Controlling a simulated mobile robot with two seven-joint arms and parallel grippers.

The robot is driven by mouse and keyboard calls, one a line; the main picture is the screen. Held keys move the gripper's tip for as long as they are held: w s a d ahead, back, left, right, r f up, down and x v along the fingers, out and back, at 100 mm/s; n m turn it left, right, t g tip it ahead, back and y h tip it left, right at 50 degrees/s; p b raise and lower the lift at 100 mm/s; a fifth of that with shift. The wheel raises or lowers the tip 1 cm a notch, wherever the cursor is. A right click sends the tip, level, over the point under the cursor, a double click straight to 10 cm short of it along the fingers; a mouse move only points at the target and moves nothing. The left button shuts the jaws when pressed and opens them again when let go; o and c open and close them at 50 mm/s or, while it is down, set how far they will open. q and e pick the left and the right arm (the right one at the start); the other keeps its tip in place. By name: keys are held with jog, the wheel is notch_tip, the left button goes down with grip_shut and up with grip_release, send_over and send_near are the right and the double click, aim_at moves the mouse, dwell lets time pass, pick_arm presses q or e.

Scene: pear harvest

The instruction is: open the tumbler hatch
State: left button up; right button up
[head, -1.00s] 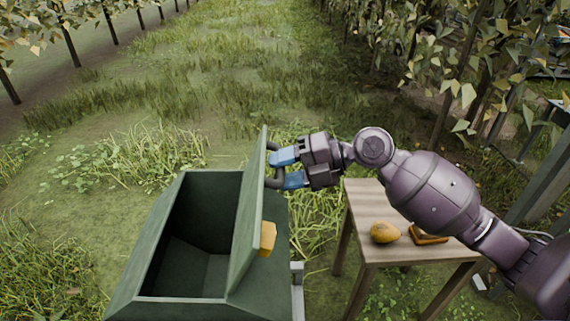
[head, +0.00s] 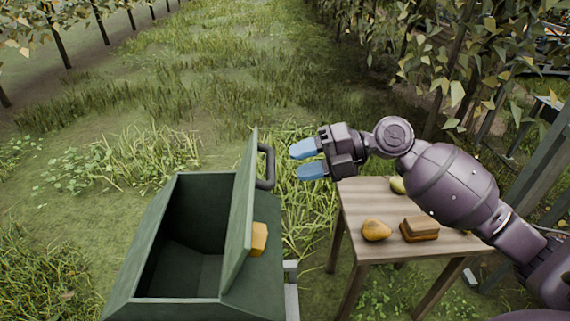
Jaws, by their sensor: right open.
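The green tumbler (head: 128,275) stands at the lower left of the head view, its dark inside showing. Its hatch (head: 240,215) stands raised, nearly upright, along the right side of the opening. A dark handle (head: 267,167) is on the hatch's right face near the top. My right gripper (head: 309,161) has blue fingertips and is open and empty. It is to the right of the handle, apart from it. My left gripper is not in view.
A wooden table (head: 354,207) stands at the right with a yellow-orange pear (head: 376,230), a brown block-like object (head: 420,229) and a green fruit (head: 398,186) partly behind my right arm. An orange-yellow block (head: 259,239) is behind the hatch. Grass lies around.

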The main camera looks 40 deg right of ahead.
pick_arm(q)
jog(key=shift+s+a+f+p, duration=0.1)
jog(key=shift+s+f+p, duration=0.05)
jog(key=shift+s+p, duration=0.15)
pick_arm(e)
jog(key=v, duration=0.5)
